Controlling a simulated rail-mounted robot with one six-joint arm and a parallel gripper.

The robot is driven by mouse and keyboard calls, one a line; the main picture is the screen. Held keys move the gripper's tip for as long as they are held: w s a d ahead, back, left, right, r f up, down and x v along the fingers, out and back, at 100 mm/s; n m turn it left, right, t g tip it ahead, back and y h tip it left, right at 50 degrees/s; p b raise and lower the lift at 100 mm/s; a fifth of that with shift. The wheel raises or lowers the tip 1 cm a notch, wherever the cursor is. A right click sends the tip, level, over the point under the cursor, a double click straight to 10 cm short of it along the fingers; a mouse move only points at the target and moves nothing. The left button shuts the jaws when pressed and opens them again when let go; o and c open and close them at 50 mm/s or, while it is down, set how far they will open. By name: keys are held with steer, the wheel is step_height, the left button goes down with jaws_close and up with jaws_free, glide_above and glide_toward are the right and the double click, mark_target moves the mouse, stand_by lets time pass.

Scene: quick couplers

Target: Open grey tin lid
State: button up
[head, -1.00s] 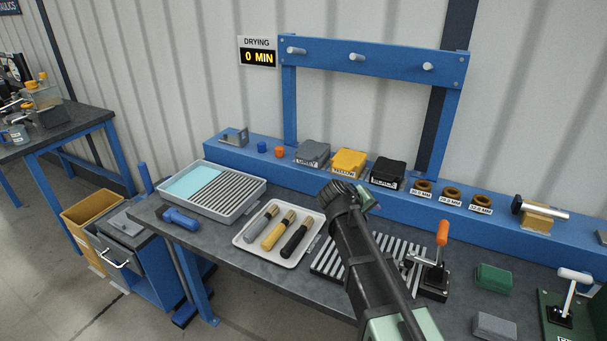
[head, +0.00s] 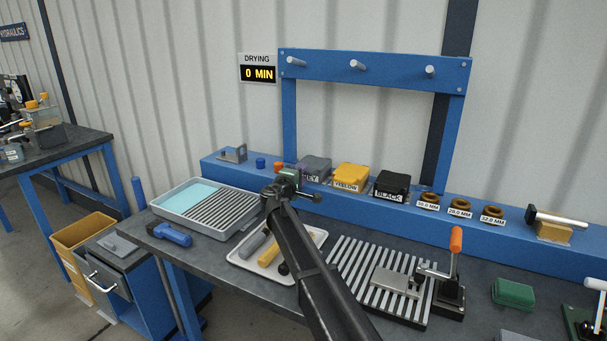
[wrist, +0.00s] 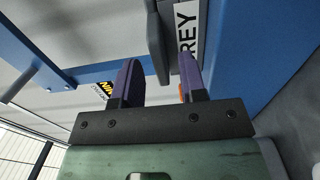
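The grey tin (head: 316,167) stands on the blue back shelf, left of the yellow tin, with its lid down. My gripper (head: 296,174) is at the tin's left front side and hides part of its label. In the wrist view my gripper (wrist: 160,76) has its two purple fingers apart with a gap between them. A dark grey edge piece of the grey tin (wrist: 156,42) lies just beyond the gap, beside the label reading "REY". I cannot tell if a finger touches the tin.
The yellow tin (head: 350,176) and black tin (head: 391,184) stand to the right. An orange cap (head: 279,167) and a blue cap (head: 260,163) are close on the left. A white tray (head: 240,255) with brushes lies below my arm. A blue peg frame (head: 375,68) rises behind.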

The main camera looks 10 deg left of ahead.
mark_target(311, 165)
steer(key=shift+x, duration=1.1)
steer(key=shift+s, duration=0.1)
jaws_close()
steer(key=shift+d, duration=0.1)
